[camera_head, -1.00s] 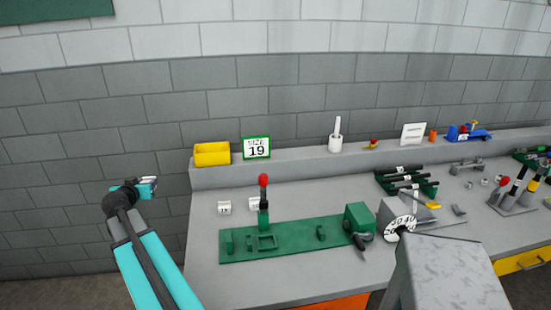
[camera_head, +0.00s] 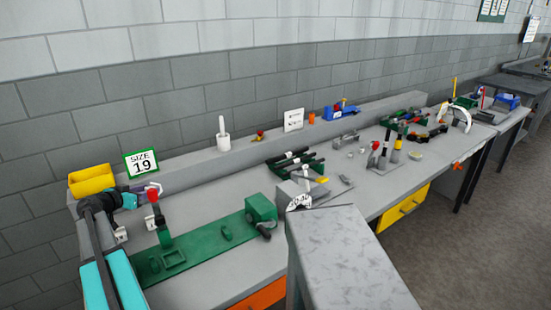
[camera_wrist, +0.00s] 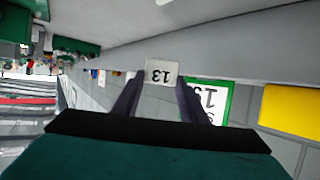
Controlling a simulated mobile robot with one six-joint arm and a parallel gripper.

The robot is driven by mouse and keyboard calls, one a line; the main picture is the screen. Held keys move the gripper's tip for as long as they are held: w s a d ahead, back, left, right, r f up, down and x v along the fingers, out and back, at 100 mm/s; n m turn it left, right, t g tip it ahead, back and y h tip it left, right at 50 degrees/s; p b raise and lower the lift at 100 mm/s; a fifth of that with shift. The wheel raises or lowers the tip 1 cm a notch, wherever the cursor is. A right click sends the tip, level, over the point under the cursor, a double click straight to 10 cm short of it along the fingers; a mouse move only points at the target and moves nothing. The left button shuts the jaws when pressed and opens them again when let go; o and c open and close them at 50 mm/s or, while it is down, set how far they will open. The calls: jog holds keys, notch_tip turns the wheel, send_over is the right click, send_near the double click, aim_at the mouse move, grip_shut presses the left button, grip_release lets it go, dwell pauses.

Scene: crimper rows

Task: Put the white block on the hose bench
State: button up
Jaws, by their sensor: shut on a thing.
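My gripper (camera_head: 146,194) is at the left in the head view, above the left end of the near bench. In the wrist view my gripper (camera_wrist: 158,95) has its two dark fingers closed on a white block (camera_wrist: 161,73) marked 13, which reads upside down there. In the head view the held block is small and hard to make out. Two other small white blocks stand on the grey bench top, one left (camera_head: 121,235) and one beside the red-knobbed lever (camera_head: 152,222). I cannot tell which bench is the hose bench.
A yellow bin (camera_head: 91,180) and a green-framed SIZE 19 sign (camera_head: 141,163) stand on the back ledge. A green fixture (camera_head: 205,246) lies along the bench (camera_head: 215,275). A grey floor (camera_head: 450,225) is open at right.

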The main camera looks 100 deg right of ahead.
jog(key=s+d+m+g+y, duration=0.2)
jog(key=s+d+m+g, duration=0.1)
jog(key=s, duration=1.1)
jog(key=shift+d+f, duration=0.3)
jog(key=shift+f, duration=0.1)
jog(key=p, duration=0.2)
send_over(191, 211)
jog(key=shift+f, duration=3.1)
jog(key=shift+f, duration=0.1)
jog(key=shift+d+f+p, duration=0.1)
jog(key=shift+f+p, duration=0.3)
jog(key=shift+f, duration=1.4)
jog(key=shift+f, duration=0.15)
jog(key=o, duration=1.1)
